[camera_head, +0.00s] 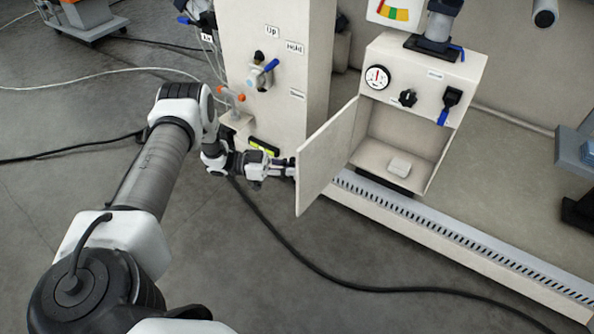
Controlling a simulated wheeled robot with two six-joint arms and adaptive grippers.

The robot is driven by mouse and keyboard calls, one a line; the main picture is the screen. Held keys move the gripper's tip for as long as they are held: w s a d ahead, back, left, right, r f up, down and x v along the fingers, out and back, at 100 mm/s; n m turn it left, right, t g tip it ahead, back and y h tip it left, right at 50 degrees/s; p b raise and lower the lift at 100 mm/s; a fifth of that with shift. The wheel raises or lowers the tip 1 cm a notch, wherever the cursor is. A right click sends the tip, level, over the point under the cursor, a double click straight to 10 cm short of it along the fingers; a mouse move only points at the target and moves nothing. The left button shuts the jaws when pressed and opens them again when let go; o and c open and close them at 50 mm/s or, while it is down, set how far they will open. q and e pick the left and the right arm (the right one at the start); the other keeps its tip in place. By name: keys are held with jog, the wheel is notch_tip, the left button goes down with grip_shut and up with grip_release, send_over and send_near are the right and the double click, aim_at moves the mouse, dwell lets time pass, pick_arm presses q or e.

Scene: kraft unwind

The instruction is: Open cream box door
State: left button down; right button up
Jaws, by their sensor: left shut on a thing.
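The cream box (433,91) stands right of centre in the head view, with a dial and knobs on its front panel. Its door (325,160) is swung wide open to the left, so the inside shows. A small pale block (400,166) lies on the floor of the box. My left gripper (288,168) is at the door's left edge and is shut on it; the fingertips are small and partly hidden by the door. My right gripper is not in view.
A cream column (280,60) with a blue-handled valve stands behind my left gripper. A slotted rail (460,235) runs below the box. A black cable (300,255) crosses the grey floor. Blue-grey equipment (575,150) stands at the right edge.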

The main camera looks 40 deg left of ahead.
pick_arm(q)
jog(key=shift+a+f, duration=0.1)
jog(key=shift+a, duration=0.5)
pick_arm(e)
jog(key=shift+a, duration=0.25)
pick_arm(q)
jog(key=c, duration=1.2)
grip_release()
jog(key=shift+a, duration=0.1)
jog(key=v, duration=1.2)
